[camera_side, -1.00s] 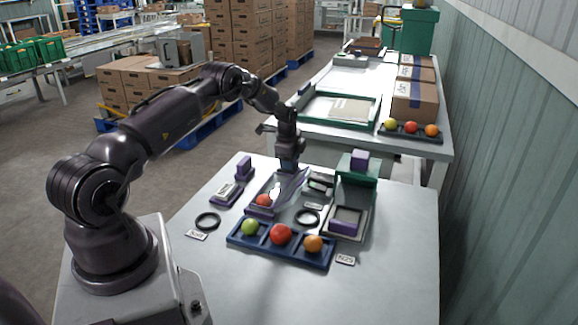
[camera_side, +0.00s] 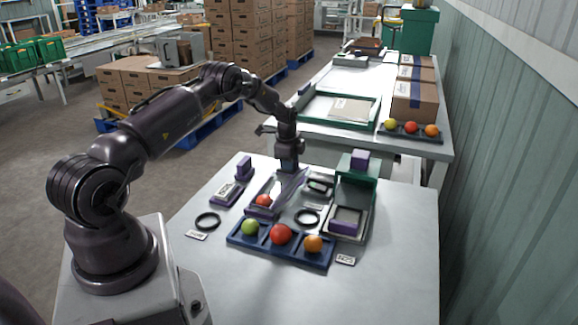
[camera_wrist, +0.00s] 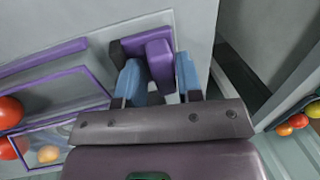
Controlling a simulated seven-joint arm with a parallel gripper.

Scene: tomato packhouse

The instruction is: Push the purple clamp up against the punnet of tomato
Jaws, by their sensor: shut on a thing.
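My gripper (camera_wrist: 158,78) has blue fingertips, one on each side of the purple clamp (camera_wrist: 160,58), and is shut on it. The clamp has a dark block on its left side. In the side view my gripper (camera_side: 289,166) is at the far end of the clear punnet, and it hides the clamp. The punnet (camera_side: 280,187) is a clear, purple-edged tray with a red tomato (camera_side: 263,200) at its near end. In the wrist view the punnet (camera_wrist: 75,88) lies to the left, with a narrow gap between its purple far bar and the clamp's block.
A blue tray (camera_side: 289,257) with three fruits stands nearer. Black rings (camera_side: 208,221) lie on the table. Another purple block (camera_side: 244,167) stands on a fixture at left. A green-framed stand (camera_side: 358,180) with purple parts is at right. The near right table is clear.

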